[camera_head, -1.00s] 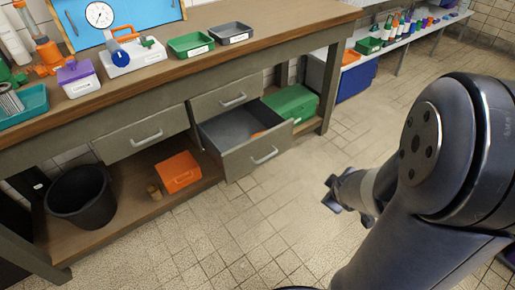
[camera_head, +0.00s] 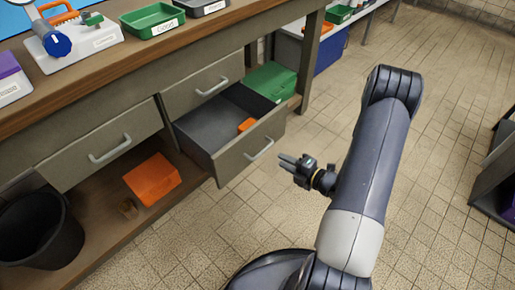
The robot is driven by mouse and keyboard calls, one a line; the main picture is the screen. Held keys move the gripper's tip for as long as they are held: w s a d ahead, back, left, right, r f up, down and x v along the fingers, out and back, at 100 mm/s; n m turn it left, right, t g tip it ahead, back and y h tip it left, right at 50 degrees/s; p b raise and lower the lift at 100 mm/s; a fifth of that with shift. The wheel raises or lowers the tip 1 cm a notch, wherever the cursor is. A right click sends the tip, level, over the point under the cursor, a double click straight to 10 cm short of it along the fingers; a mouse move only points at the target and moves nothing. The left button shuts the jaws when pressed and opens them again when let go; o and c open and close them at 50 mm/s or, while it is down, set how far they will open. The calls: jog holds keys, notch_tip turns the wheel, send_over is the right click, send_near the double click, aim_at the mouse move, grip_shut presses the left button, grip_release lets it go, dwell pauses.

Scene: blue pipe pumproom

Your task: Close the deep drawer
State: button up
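The deep drawer (camera_head: 250,148) is the lower drawer in the workbench and it stands pulled out. An orange object (camera_head: 246,125) lies inside it. Its bar handle (camera_head: 262,150) is on the front panel. My gripper (camera_head: 287,160) is just to the right of the drawer front, with its fingers pointing left toward the handle. A small gap shows between fingertips and handle in the picture. The fingers are too small to tell whether they are open or shut. Nothing is visible in them.
A shut drawer (camera_head: 212,85) sits above the deep drawer, and another shut drawer (camera_head: 105,145) is to the left.

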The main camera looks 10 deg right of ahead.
aim_at(263, 152)
jog(key=b+x, duration=0.1)
jog(key=x, duration=0.8)
jog(key=shift+w+a, duration=0.15)
jog(key=shift+a, duration=0.15)
jog(key=shift+w+a, duration=0.35)
jog(key=shift+w, duration=0.25)
jog(key=shift+s+d, duration=0.1)
jog(key=shift+c, duration=0.5)
jog(key=shift+s, duration=0.2)
jog(key=c, duration=0.4)
jog(key=shift+s, duration=0.1)
grip_shut()
